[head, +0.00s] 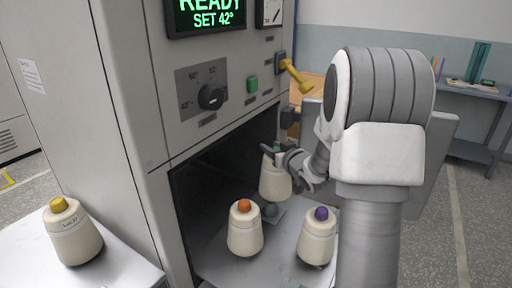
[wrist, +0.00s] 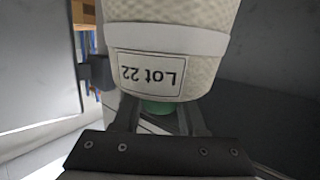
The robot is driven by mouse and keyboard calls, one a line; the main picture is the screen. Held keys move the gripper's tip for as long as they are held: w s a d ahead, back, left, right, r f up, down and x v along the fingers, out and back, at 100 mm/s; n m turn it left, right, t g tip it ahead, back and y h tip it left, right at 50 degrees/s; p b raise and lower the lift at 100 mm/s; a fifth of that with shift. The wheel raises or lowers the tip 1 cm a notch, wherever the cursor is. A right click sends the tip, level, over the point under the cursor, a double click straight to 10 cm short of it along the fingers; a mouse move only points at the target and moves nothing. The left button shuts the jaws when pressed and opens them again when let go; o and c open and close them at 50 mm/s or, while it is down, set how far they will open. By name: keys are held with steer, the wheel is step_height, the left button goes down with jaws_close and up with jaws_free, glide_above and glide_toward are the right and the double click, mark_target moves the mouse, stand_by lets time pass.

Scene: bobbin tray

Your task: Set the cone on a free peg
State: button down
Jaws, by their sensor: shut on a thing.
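The cream cone with a green tip (head: 274,184) is held upright inside the front of the machine's opening, behind the other cones. My gripper (head: 276,154) is shut on its green tip from above. In the wrist view the cone (wrist: 172,40) shows a "Lot 22" label upside down, and its green tip (wrist: 158,107) sits between my fingers. A small dark grey rounded shape, perhaps a peg (head: 270,210), shows just below the cone. I cannot tell whether they touch. An orange-tipped cone (head: 245,232) and a purple-tipped cone (head: 318,240) stand on the tray (head: 287,243).
A yellow-tipped cone (head: 75,235) stands on a pale surface (head: 120,268) at the left. The machine (head: 120,110) has a dark opening, with its open door (head: 440,150) at the right. A yellow handle (head: 296,76) sticks out above the opening.

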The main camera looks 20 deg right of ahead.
mark_target(268, 171)
steer(key=shift+w+a, duration=0.25)
steer(key=shift+a, duration=0.2)
steer(key=shift+f+b, duration=1.25)
steer(key=shift+f, duration=0.45)
steer(key=shift+f+b, duration=0.15)
steer(key=shift+b, duration=0.2)
steer(key=shift+f+b, duration=1.25)
steer(key=shift+f, duration=0.1)
steer(key=shift+f+b, duration=0.95)
steer(key=shift+f, duration=0.05)
stand_by(0.4)
steer(key=shift+c, duration=1.9)
jaws_free()
steer(key=shift+s, duration=0.1)
